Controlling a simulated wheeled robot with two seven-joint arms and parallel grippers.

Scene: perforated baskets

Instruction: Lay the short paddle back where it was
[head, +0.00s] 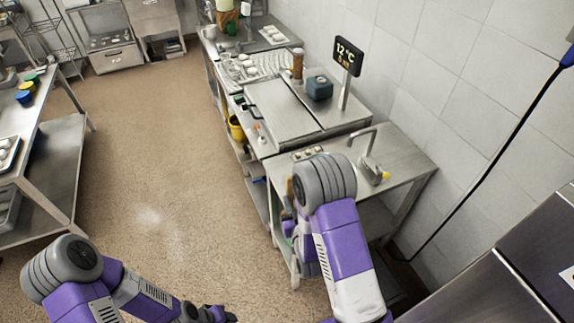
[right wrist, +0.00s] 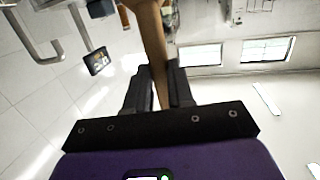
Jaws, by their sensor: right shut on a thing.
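The short paddle (right wrist: 151,35) is a light brown wooden piece in the right wrist view. It runs from the top edge down between the fingers of my right gripper (right wrist: 159,88), which is shut on it. In the head view my right forearm hides most of that gripper, beside the front left side of the near steel table; only a thin brown sliver (head: 289,188) shows there, probably the paddle. The paddle's far end is cut off in the wrist view. My left gripper (head: 218,314) is at the bottom edge of the head view, partly cut off, over the floor.
The near steel table (head: 400,160) carries a tap (head: 366,160). Beyond it, a steel counter (head: 282,105) holds a blue-grey box (head: 319,88) and a sign on a post (head: 348,56). A yellow bucket (head: 236,128) is on a lower shelf. The floor (head: 170,150) on the left is clear.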

